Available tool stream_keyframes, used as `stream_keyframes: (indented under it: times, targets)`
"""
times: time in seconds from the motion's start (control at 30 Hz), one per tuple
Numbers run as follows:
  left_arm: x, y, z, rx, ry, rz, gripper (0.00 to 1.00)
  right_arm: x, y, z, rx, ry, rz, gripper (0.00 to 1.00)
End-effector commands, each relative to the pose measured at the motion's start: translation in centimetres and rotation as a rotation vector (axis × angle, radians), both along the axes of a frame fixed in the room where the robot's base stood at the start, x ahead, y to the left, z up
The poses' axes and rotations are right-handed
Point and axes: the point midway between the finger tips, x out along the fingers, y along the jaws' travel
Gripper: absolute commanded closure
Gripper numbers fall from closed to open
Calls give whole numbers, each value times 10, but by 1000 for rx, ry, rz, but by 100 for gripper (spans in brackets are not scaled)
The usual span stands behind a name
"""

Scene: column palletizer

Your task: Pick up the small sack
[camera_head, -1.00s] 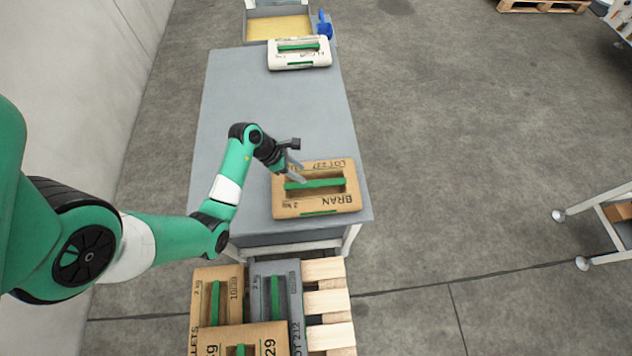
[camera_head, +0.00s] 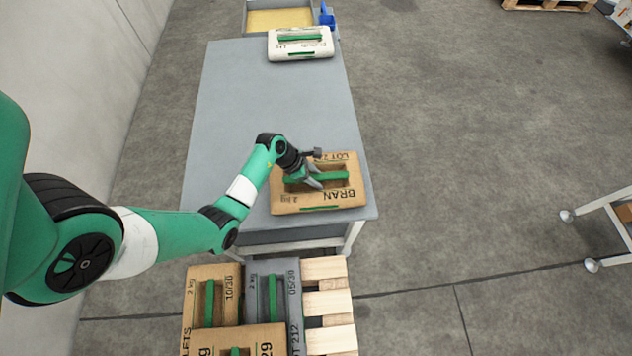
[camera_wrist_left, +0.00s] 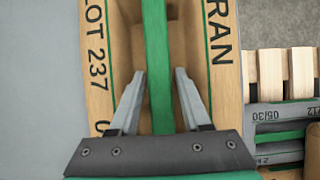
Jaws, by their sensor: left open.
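A small brown paper sack (camera_head: 340,200) marked BRAN lies on the near end of the grey table (camera_head: 265,90). A green strap handle (camera_head: 331,176) runs across the recess in its top. My left gripper (camera_head: 316,178) is over the sack. In the left wrist view its two fingers (camera_wrist_left: 157,95) are open, one on each side of the green strap (camera_wrist_left: 157,50), without closing on it. How deep the fingertips sit beside the strap is hard to tell. A second small sack, white with a green strap (camera_head: 299,44), lies at the table's far end. My right gripper is not in view.
Below the table's near edge, several brown and grey sacks (camera_head: 212,275) are stacked on a wooden pallet (camera_head: 328,305). A tray with yellow contents (camera_head: 279,19) and a blue item (camera_head: 327,17) stand beyond the table. The table's middle is clear.

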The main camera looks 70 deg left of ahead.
Motion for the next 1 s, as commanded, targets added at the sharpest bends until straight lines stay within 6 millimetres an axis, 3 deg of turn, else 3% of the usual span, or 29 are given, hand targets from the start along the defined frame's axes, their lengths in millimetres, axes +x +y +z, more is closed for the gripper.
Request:
stream_keyframes:
  times: [0.33,0.6,1.0]
  targets:
    - [0,0,-1,-1,0,0,54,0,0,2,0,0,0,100]
    - [0,0,-1,-1,0,0,100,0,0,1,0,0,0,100]
    - [0,0,-1,-1,0,0,100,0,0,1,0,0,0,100]
